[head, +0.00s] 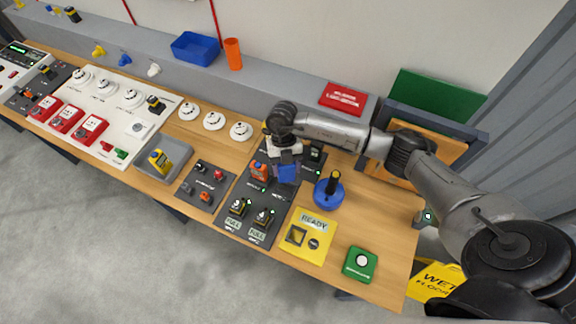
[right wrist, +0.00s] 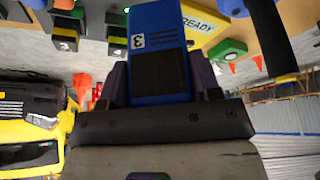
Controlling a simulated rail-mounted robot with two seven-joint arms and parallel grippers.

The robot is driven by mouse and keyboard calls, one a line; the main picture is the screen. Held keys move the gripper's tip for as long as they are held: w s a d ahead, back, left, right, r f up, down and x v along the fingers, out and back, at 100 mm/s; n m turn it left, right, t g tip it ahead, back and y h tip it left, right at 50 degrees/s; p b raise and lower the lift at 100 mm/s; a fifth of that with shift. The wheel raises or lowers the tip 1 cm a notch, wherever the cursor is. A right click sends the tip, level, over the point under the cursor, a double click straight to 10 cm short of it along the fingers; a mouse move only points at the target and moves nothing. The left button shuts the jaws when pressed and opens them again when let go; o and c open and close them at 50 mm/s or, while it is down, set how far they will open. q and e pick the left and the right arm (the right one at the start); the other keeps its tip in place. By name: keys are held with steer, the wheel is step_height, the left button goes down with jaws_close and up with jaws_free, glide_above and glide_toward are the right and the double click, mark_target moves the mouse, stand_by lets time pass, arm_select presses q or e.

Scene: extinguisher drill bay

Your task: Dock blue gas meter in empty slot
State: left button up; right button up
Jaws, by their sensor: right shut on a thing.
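The blue gas meter (head: 287,170) hangs upright from my right gripper (head: 285,149), over the dark dock panel (head: 250,190). In the right wrist view the meter (right wrist: 158,30), marked 3, sits between the two dark fingers of my right gripper (right wrist: 160,80), which are shut on it. An orange meter (head: 258,170) sits in the dock to its left. Two yellow-and-black units (head: 238,207) stand in the front slots by FULL labels. A dark unit (head: 315,151) stands at the back right. The empty slot cannot be made out; the meter and gripper cover part of the panel. My left gripper is out of view.
A blue round base with a black handle (head: 329,190) stands close right of the dock. The yellow READY plate (head: 309,235) and green button box (head: 360,263) lie in front right. A grey tray with a yellow meter (head: 159,160) is at left.

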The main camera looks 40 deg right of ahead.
steer(key=m, duration=0.2)
steer(key=m+t+y, duration=0.1)
steer(key=m, duration=0.2)
steer(key=shift+w+m+t, duration=0.1)
steer(key=shift+m+t, duration=0.2)
steer(key=shift+a+f+m+y, duration=0.1)
steer(key=shift+m+y, duration=0.2)
steer(key=shift+m, duration=0.3)
steer(key=shift+f+t+b, duration=0.3)
steer(key=shift+f+b, duration=0.8)
steer(key=shift+b, duration=0.05)
steer(key=shift+f+b, duration=1.4)
steer(key=shift+f, duration=0.1)
steer(key=shift+p, duration=0.3)
